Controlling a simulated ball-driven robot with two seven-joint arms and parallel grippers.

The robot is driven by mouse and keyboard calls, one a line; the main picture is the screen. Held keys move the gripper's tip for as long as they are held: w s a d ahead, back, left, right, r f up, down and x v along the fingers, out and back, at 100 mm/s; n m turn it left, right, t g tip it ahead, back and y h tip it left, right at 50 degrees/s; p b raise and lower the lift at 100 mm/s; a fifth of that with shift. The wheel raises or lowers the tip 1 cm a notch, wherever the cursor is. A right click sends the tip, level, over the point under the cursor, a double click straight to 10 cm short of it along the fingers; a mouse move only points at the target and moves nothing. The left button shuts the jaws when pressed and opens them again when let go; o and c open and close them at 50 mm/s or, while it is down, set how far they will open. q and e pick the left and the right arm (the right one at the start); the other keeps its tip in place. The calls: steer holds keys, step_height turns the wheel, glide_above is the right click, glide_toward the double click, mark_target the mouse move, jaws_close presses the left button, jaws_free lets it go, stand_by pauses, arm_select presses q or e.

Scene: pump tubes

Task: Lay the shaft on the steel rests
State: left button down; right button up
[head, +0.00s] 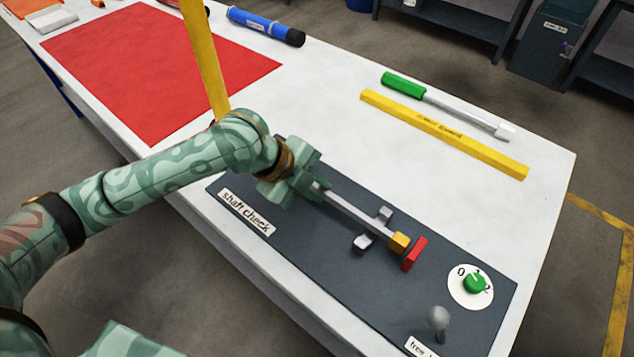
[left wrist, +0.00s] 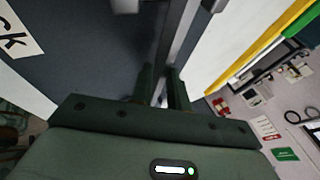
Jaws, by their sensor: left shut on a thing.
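My left gripper (head: 312,186) is shut on a grey shaft (head: 355,216) with a yellow end, over the dark "shaft check" board. The shaft points right and toward the front. Its yellow end is close to a red block (head: 414,254). It passes between two small grey steel rests (head: 363,243), (head: 384,213); I cannot tell whether it touches them. The gripper hides the shaft's other end. In the left wrist view the shaft (left wrist: 180,42) runs up from between my fingers (left wrist: 161,85), with parts of the rests at the top edge. My right gripper is not in view.
The board (head: 315,262) also carries a dial with a green knob (head: 475,283) and a grey ball-topped lever (head: 438,318). Behind lie a yellow bar (head: 445,135) and a green-handled rod (head: 455,107). A red mat (head: 150,70) covers the left.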

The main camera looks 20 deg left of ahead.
arm_select(q)
steer(key=shift+f, duration=0.3)
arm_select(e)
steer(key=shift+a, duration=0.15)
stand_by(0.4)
arm_select(q)
steer(key=c, duration=1.3)
jaws_free()
steer(key=p+v, duration=0.6)
steer(key=v, duration=1)
steer(key=shift+a+r+p, duration=0.1)
steer(key=shift+a+p, duration=0.1)
steer(key=shift+p, duration=0.1)
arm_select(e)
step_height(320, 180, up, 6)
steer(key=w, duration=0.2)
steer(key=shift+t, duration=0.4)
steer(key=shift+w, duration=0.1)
